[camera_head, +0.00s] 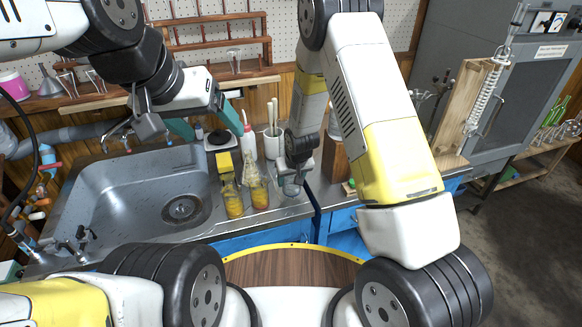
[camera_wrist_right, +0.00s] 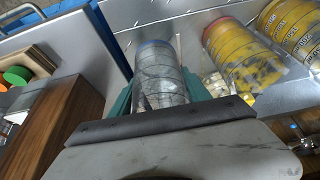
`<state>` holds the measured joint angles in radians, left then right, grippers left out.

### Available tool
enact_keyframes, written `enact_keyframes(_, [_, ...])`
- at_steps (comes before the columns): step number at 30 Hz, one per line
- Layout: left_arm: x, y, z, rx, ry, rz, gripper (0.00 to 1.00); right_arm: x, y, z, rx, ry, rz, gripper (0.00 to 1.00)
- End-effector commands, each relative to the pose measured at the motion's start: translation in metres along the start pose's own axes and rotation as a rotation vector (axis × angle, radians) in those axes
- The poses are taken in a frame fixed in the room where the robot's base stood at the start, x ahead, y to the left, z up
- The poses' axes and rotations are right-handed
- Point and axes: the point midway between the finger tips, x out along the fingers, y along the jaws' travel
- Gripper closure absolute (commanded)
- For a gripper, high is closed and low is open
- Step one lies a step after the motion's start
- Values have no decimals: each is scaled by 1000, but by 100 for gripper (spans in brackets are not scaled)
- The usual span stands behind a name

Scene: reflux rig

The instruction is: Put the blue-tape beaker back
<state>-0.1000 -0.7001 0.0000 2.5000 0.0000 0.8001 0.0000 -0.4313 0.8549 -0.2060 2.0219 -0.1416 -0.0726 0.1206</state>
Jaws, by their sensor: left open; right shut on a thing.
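The blue-tape beaker (camera_wrist_right: 160,82) is clear glass with a blue band at its far end in the right wrist view. The teal fingers of my right gripper (camera_wrist_right: 158,98) are shut on its sides. In the head view my right gripper (camera_head: 296,168) is over the front edge of the counter, with the beaker (camera_head: 291,188) just below it, mostly hidden. I cannot tell whether the beaker touches the counter.
Glass vessels with yellow-orange contents (camera_head: 233,203) (camera_head: 260,194) stand close left of the beaker; they also show in the wrist view (camera_wrist_right: 238,60). A white wash bottle (camera_head: 249,142) stands behind. The sink (camera_head: 135,190) is left. A wooden block (camera_wrist_right: 70,125) is beside the right gripper.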

Motion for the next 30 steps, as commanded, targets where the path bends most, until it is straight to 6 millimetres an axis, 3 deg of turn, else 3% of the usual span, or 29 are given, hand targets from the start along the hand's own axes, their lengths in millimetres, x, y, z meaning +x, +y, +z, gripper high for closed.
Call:
enact_keyframes(5, [0,0,0,0,0,0,23,22,0,10,0,-3,0,100])
enact_keyframes(16, [0,0,0,0,0,0,23,26,0,11,0,-1,0,100])
enact_keyframes(17, [0,0,0,0,0,0,23,26,0,11,0,-1,0,43])
enact_keyframes(20, [0,0,0,0,0,0,23,26,0,11,0,-1,0,23])
enact_keyframes(30, [0,0,0,0,0,0,23,24,0,10,0,-1,0,23])
